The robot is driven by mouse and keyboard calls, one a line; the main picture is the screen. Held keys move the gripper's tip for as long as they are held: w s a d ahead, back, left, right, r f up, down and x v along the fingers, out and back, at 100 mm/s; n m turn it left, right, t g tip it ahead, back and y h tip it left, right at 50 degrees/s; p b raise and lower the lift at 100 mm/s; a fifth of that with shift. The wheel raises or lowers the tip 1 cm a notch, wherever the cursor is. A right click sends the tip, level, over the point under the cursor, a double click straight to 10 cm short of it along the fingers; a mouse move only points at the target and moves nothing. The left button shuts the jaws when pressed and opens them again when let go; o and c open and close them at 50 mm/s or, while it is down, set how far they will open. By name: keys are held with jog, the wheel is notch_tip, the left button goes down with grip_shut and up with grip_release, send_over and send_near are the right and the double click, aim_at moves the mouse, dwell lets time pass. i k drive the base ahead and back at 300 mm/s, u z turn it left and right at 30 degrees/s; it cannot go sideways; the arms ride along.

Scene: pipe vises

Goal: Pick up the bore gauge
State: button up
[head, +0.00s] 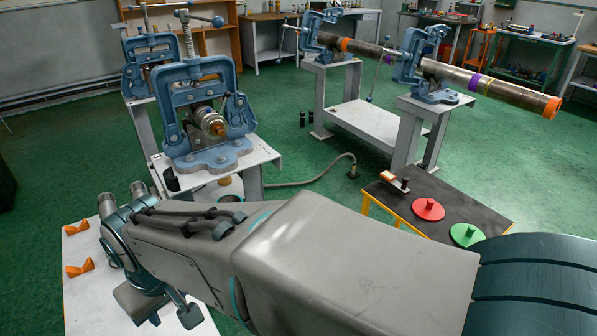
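I cannot make out for sure which thing is the bore gauge. A small orange-and-pale piece with a dark peg (394,180) lies at the back left of the black-topped table, and it is too small to name surely. My gripper (165,309) is at the lower left, over the white tabletop (85,305), far to the left of the black-topped table. My own arm hides much of it and of the surface behind. Whether its fingers are apart or closed does not show clearly.
Two orange V-shaped blocks (78,267) sit on the white tabletop. The black-topped table (455,195) carries a red disc (428,208) and a green disc (466,234). A blue vise (207,155) stands behind my arm. Two vises hold a long pipe (500,90); green floor lies between.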

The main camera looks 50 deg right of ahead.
aim_at(389, 179)
jog(key=k, duration=0.4)
jog(key=u, duration=1.65)
jog(key=i, duration=0.65)
jog(key=z, duration=4.3)
jog(key=i, duration=0.5)
